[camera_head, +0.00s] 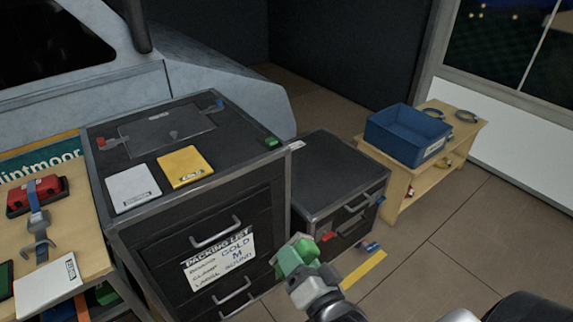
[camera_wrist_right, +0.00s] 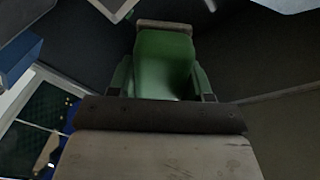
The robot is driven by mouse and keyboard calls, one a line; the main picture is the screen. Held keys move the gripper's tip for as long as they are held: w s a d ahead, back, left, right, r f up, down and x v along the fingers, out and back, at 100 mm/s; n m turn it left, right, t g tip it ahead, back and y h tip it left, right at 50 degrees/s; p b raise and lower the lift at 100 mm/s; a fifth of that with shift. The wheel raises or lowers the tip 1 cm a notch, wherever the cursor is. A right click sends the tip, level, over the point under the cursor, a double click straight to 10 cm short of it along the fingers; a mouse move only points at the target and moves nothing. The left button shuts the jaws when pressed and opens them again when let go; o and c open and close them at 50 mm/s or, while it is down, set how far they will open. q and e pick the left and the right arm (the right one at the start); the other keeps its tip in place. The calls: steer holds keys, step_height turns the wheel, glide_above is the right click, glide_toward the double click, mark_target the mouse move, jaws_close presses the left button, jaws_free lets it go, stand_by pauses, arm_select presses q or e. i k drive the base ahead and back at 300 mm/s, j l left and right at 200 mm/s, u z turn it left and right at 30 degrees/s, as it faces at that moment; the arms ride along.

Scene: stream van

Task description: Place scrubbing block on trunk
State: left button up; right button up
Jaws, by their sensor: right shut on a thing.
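My right gripper (camera_head: 303,268) is shut on a green block, the scrubbing block (camera_head: 290,258), and holds it in front of the black drawer cabinet and the low black case. In the right wrist view the green block (camera_wrist_right: 165,62) sits between the two fingers. The low black case (camera_head: 330,170), which looks like the trunk, stands to the right of the drawer cabinet. Its flat top is bare apart from a small pale label at its far left corner. My left gripper is not in view.
The drawer cabinet (camera_head: 230,205) carries a white pad (camera_head: 132,187), a yellow pad (camera_head: 184,166) and a small green item (camera_head: 271,141). A wooden bench (camera_head: 455,143) at the right holds a blue bin (camera_head: 400,134). A wooden table (camera_head: 85,240) with tools stands at the left.

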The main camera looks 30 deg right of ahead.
mark_target(320, 166)
steer(key=i+l+u, duration=0.1)
steer(key=l+u, duration=0.25)
steer(key=i+l+u, duration=0.1)
steer(key=l+u, duration=0.2)
steer(key=l, duration=0.3)
steer(key=l+u, duration=0.35)
steer(key=l, duration=0.9)
steer(key=k+l+u, duration=0.15)
steer(key=l, duration=1.65)
